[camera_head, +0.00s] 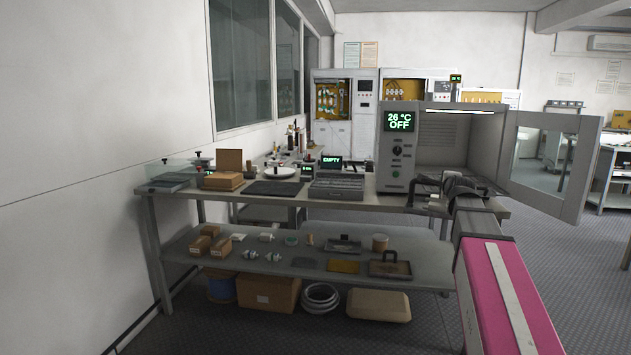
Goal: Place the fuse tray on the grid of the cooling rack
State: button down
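I cannot pick out the fuse tray for certain. A low grey unit with a dark ribbed top (338,187) stands at the front of the workbench, below a small display reading "EMPTY" (331,161); it may be the cooling rack, and its top looks bare. My arm reaches in from the lower right. My gripper (432,196) is at the front of the open oven (397,151), right of the grey unit. Its fingers are small and partly hidden by the wrist, so whether it holds anything is unclear.
The oven door (552,165) is swung open to the right; its display reads 26 °C, OFF. A dark mat (273,188), a white round dish (279,172) and a cardboard box (223,181) lie left on the bench. The lower shelf (330,272) holds boxes and handled trays.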

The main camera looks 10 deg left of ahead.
aim_at(338, 181)
jog(key=i+j, duration=0.1)
jog(key=j, duration=1)
jog(key=i+j, duration=0.15)
jog(key=j, duration=0.4)
jog(key=i+j, duration=0.1)
jog(key=j, duration=0.45)
jog(key=j+z, duration=0.25)
jog(key=j, duration=0.55)
jog(key=j+z, duration=0.3)
jog(key=j, duration=0.5)
jog(key=i+j+z, duration=0.65)
jog(key=j, duration=0.2)
jog(key=i+j, duration=0.1)
jog(key=j, duration=0.1)
